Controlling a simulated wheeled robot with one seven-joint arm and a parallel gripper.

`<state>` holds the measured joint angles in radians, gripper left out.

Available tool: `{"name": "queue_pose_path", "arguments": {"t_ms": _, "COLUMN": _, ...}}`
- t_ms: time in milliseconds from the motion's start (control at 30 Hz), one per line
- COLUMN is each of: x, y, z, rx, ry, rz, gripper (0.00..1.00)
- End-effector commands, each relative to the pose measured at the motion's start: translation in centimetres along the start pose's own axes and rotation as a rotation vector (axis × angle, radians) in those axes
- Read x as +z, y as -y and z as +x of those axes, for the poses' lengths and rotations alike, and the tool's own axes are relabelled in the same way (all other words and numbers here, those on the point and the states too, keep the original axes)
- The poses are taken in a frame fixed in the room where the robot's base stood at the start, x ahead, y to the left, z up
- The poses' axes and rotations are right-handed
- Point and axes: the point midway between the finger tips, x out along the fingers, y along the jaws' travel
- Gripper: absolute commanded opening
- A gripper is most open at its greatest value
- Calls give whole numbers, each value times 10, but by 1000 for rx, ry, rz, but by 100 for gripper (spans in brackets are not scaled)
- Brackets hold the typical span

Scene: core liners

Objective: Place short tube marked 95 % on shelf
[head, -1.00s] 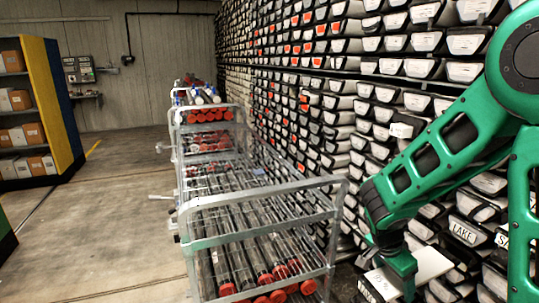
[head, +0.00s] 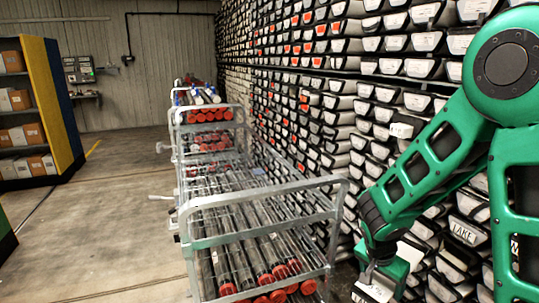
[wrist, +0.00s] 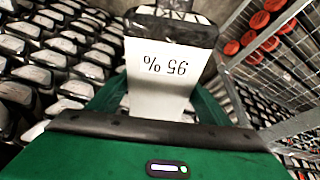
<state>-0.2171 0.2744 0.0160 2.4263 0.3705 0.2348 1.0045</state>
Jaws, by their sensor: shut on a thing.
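A short white tube with a black end and the printed mark 95 % (wrist: 165,75) is held by my gripper (wrist: 155,105); the mark reads upside down in the wrist view. In the head view my gripper (head: 382,278) is low at the right, between the cart and the shelf wall, with the white tube (head: 373,288) under it, partly cut by the bottom edge. The shelf (head: 420,100) is a wall of stacked white trays with black ends along the right. In the wrist view its trays (wrist: 40,75) fill the left side.
A metal cart (head: 262,232) with long dark tubes with red caps stands left of my gripper; its bars (wrist: 235,45) run close by in the wrist view. More loaded carts (head: 205,115) stand behind. The concrete floor at left is clear, before a yellow and blue rack (head: 55,100).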

Motion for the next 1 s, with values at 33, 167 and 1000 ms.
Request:
{"name": "queue_pose_path", "arguments": {"t_ms": 33, "x": -1, "y": 4, "z": 9, "rx": -24, "ry": -1, "rz": -63, "gripper": 11}}
{"name": "queue_pose_path", "arguments": {"t_ms": 167, "x": 1, "y": 18, "z": 26, "rx": -96, "ry": -1, "rz": -234, "gripper": 11}}
{"name": "queue_pose_path", "arguments": {"t_ms": 1000, "x": 2, "y": 67, "z": 78, "rx": -344, "ry": -3, "rz": -827, "gripper": 11}}
